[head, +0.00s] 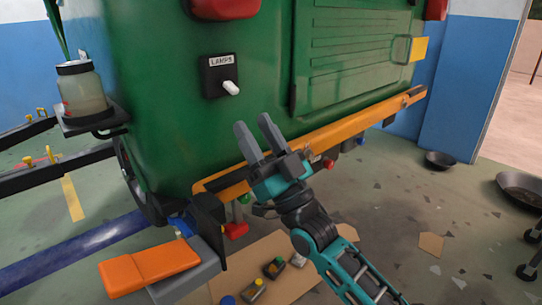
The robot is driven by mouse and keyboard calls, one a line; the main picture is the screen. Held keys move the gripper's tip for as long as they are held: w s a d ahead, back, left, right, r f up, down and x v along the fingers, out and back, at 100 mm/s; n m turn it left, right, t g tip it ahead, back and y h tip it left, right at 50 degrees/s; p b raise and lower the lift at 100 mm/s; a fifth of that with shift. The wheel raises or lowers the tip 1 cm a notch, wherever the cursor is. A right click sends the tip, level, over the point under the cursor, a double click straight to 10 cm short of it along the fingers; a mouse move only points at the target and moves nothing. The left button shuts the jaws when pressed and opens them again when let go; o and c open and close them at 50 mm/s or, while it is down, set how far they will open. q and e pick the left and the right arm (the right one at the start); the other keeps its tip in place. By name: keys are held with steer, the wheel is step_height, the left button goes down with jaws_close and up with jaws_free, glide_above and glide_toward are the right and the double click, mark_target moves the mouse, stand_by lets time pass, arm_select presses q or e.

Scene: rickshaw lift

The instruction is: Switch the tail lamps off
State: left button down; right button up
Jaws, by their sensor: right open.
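The lamp switch (219,76) is a black box labelled "LAMPS" on the green rickshaw's rear panel (160,90). Its white lever (231,87) sticks out to the lower right. A red tail lamp (222,8) is cut by the top edge, and another red lamp (435,9) is at the top right. I cannot tell whether they are lit. My right gripper (254,131) is open and empty, its two grey fingers pointing up, below and right of the lever and apart from it in the picture. My left gripper is not in view.
An orange bumper (340,130) runs below the panel. A jar (80,90) stands on a bracket at the left. An orange pad (148,268) and a cardboard sheet (285,285) with small items lie below. Dark pans (522,188) lie on the right floor.

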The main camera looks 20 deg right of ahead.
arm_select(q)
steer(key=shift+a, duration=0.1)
arm_select(e)
steer(key=v, duration=0.5)
steer(key=shift+s+d+f, duration=0.1)
steer(key=shift+s+f, duration=0.1)
steer(key=shift+s, duration=0.05)
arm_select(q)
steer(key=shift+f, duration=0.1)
